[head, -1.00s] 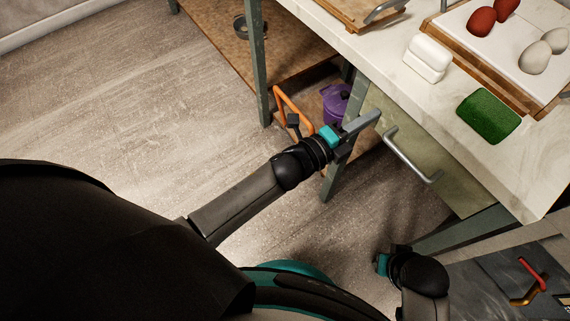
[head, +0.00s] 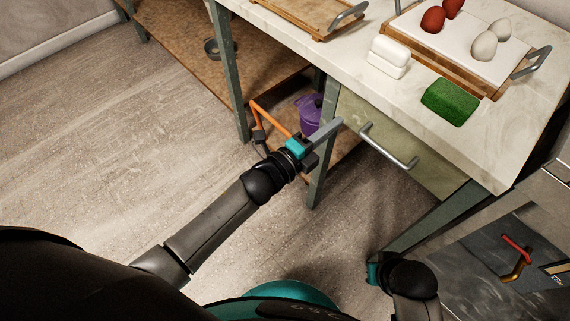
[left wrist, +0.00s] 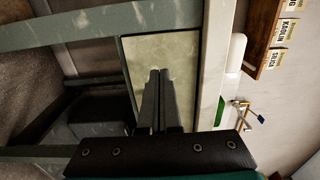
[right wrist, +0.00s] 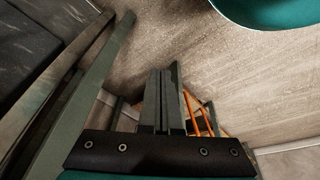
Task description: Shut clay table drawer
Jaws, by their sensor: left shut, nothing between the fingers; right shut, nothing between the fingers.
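The clay table drawer has a pale green front (head: 437,172) under the marble tabletop (head: 402,103), with a metal bar handle (head: 388,147). The front looks about level with the table frame; any small gap is hard to tell. In the left wrist view the drawer front (left wrist: 177,58) sits within the green frame with a thin dark line around it. My left gripper (head: 336,126) is shut and empty, just left of the handle by the drawer's left end. Its fingers (left wrist: 158,75) overlap the front in the wrist view; contact cannot be told. My right gripper (right wrist: 163,75) is shut and empty, low near the right table leg.
On the tabletop are a white block (head: 388,57), a green sponge (head: 450,102) and a board (head: 415,37) with red and pale clay lumps. A purple pot (head: 310,112) stands on the lower shelf. A dark cabinet (head: 490,265) is at right. Floor at left is clear.

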